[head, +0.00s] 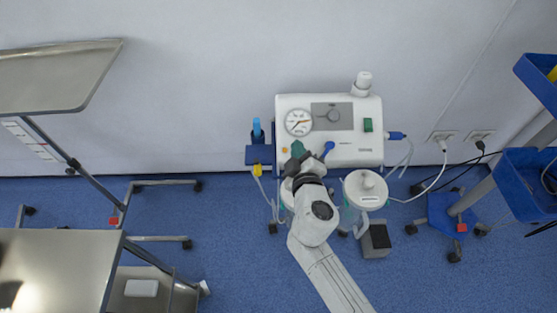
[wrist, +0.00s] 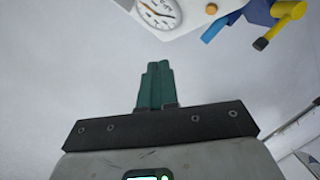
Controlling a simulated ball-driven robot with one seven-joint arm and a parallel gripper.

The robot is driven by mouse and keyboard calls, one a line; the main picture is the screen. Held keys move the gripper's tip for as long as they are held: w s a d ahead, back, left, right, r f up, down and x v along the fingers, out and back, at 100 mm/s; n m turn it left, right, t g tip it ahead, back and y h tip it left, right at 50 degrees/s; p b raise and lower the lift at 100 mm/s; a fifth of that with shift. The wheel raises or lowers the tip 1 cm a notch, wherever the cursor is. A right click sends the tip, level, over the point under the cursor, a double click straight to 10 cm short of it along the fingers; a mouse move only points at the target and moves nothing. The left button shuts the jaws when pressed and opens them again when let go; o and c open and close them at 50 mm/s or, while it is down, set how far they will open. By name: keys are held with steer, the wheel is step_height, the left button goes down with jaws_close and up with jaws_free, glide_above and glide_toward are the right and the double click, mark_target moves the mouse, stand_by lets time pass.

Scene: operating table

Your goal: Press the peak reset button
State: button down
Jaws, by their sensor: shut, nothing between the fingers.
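A white suction unit (head: 350,149) stands against the wall in the head view. Its round gauge (head: 299,122) is at the upper left of its front and also shows at the top of the wrist view (wrist: 160,12). A small orange button (head: 285,150) sits below the gauge; it shows in the wrist view too (wrist: 211,9). No label on it is legible. My gripper (head: 297,148), with teal fingers, is shut and empty, just right of the orange button in the head view. In the wrist view the fingertips (wrist: 157,66) appear apart from the button.
A green switch (head: 368,125) and a grey panel (head: 332,116) are on the unit. A blue holder (head: 258,154) with a yellow part is at its left. A white-lidded jar (head: 365,189) stands right of my arm. A metal table (head: 60,265) is at left.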

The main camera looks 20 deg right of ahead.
mark_target(285, 150)
steer(key=a+n+y, duration=0.1)
steer(key=a, duration=0.2)
steer(key=shift+w, duration=0.15)
steer(key=shift+d, duration=0.1)
steer(key=shift+w+d+f+b, duration=0.25)
steer(key=shift+w+f+b, duration=0.55)
steer(key=shift+f+b, duration=0.35)
steer(key=shift+w+d+f+b, duration=0.3)
steer(key=shift+w+f+b, duration=0.55)
steer(key=shift+f+b, duration=0.3)
steer(key=shift+w+d+f+b, duration=0.25)
steer(key=shift+w+f+b, duration=0.55)
steer(key=shift+f+b, duration=0.35)
steer(key=shift+f, duration=0.15)
steer(key=shift+w+d+f+b, duration=0.1)
steer(key=shift+w+f+b, duration=0.2)
steer(key=shift+b, duration=0.1)
